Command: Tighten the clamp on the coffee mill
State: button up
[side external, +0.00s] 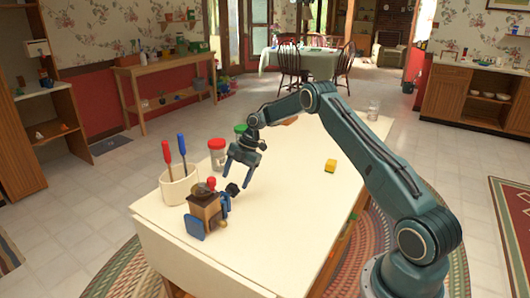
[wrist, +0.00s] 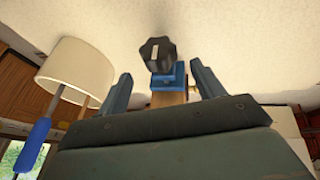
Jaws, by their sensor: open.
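The coffee mill (side external: 205,208) is a brown wooden box near the table's front left corner. A blue clamp (side external: 224,204) is at its right side, with a black knob (side external: 232,189) sticking up toward my gripper. My gripper (side external: 240,178) is open and empty, pointing down just above and right of the knob. In the wrist view, the lobed black knob (wrist: 158,54) and blue clamp (wrist: 168,82) appear between the spread fingers of my gripper (wrist: 161,69). I cannot tell whether the fingers touch the knob. Most of the mill is hidden there.
A cream pot (side external: 177,188) with red- and blue-handled screwdrivers stands close behind the mill. Red-lidded (side external: 217,144) and green-lidded (side external: 240,130) jars stand farther back. A yellow block (side external: 330,166) lies to the right. The table's middle (side external: 290,200) is clear.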

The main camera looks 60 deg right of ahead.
aim_at(233, 185)
jog(key=shift+x, duration=2.5)
jog(key=c, duration=1)
